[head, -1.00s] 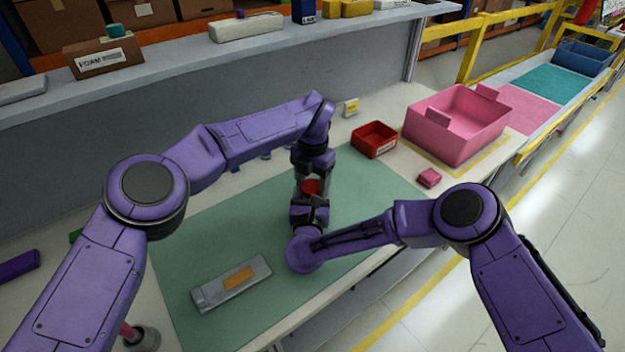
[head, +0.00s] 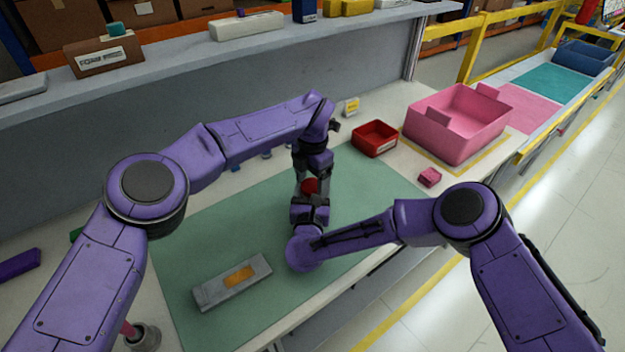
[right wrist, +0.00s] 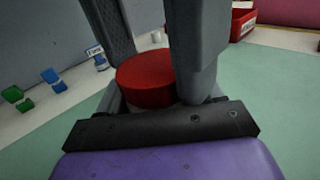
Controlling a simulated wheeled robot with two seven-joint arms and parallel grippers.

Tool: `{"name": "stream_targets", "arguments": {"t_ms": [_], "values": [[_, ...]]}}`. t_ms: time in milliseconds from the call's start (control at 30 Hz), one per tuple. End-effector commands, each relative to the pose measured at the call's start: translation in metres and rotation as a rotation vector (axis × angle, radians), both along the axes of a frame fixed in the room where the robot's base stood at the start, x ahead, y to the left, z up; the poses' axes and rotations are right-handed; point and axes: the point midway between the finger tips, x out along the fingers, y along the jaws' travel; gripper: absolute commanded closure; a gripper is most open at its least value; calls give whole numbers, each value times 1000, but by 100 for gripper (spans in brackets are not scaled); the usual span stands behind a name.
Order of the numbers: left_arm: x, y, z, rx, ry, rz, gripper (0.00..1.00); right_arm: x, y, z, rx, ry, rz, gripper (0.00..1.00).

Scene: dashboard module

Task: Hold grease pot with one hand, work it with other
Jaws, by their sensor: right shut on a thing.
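The grease pot looks like a short red round pot (head: 311,186) in the head view, above the green mat and between my two grippers. It also shows in the right wrist view (right wrist: 146,80), between the grey fingers. My right gripper (head: 308,194) comes from below, pointing away from me, and is shut on the pot. My left gripper (head: 312,173) comes down on the pot's far side, close to it. The left fingertips are mostly hidden, so I cannot tell whether they touch the pot or how wide they are.
A grey box with an orange label (head: 235,281) lies on the green mat (head: 205,240). A red bin (head: 374,139), a pink crate (head: 458,125) and a small pink block (head: 429,177) stand to the right. A grey wall with a shelf (head: 190,60) bounds the back.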

Motion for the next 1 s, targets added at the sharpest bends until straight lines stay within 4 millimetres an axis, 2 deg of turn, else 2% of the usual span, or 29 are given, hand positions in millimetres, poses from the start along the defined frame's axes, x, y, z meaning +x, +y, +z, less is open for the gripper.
{"name": "stream_targets", "arguments": {"t_ms": [367, 467, 700, 933, 967, 1000], "values": [[-5, -6, 1, -7, 15, -5, 16, 1, 0, 0, -1, -1, 0, 100], [-5, -6, 9, -9, 14, -5, 16, 1, 0, 0, -1, -1, 0, 100], [-4, -6, 42, -7, 10, -4, 16, 1, -1, -1, -2, 1, -1, 100], [-3, -4, 45, -5, 9, -3, 16, 0, 0, 0, -1, 0, 0, 100], [-3, -4, 45, -5, 8, -3, 12, 0, 0, 0, -1, 0, 0, 100], [-3, -4, 45, -5, 8, -3, 0, 0, 0, 0, -1, 0, 0, 100]]}}
